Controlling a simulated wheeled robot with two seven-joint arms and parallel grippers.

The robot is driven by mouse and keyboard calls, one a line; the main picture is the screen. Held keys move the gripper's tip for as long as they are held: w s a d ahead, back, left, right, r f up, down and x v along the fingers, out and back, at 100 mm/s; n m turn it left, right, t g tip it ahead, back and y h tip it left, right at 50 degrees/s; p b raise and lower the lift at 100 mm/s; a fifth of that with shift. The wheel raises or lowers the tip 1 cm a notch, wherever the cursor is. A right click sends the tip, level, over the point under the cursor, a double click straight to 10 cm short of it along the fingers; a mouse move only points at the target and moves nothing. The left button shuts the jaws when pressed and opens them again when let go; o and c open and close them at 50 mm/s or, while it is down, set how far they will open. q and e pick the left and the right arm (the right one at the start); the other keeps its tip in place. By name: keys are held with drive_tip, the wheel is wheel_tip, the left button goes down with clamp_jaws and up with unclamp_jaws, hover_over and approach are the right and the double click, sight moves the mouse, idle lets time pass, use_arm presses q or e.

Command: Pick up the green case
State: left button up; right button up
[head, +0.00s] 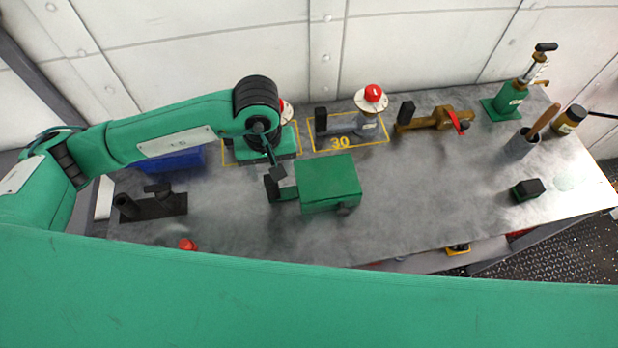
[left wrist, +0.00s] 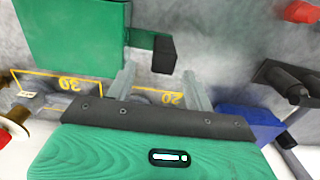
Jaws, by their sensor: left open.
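The green case (head: 330,183) lies near the middle of the grey table. A short green bar with a black block (head: 272,188) at its end sticks out from its left side. In the left wrist view the case (left wrist: 72,35) is at upper left and the black block (left wrist: 163,55) is near the top centre. My left gripper (head: 276,166) is above the block end, beside the case. In the left wrist view its fingers (left wrist: 160,76) are spread, with the block appearing between and just beyond the tips. I see no contact. My right gripper is not in view.
Behind the case, a grey item with a red-topped disc (head: 371,98) stands in a yellow outline marked 30. A brown tool (head: 437,119) lies right of it. A blue box (head: 172,160) and black fixture (head: 150,204) are at left.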

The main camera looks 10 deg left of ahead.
sight(270, 177)
use_arm(q)
drive_tip(key=shift+f, duration=0.65)
drive_tip(key=shift+s+f+p, duration=0.15)
drive_tip(key=shift+f+p, duration=0.35)
drive_tip(key=shift+p, duration=0.05)
wheel_tip(270, 177, down, 3)
drive_tip(key=shift+s+a+f+p, duration=0.1)
drive_tip(key=shift+s+a+p, duration=0.05)
drive_tip(key=shift+p, duration=0.65)
drive_tip(key=shift+f, duration=0.6)
drive_tip(key=shift+r, duration=0.1)
clamp_jaws()
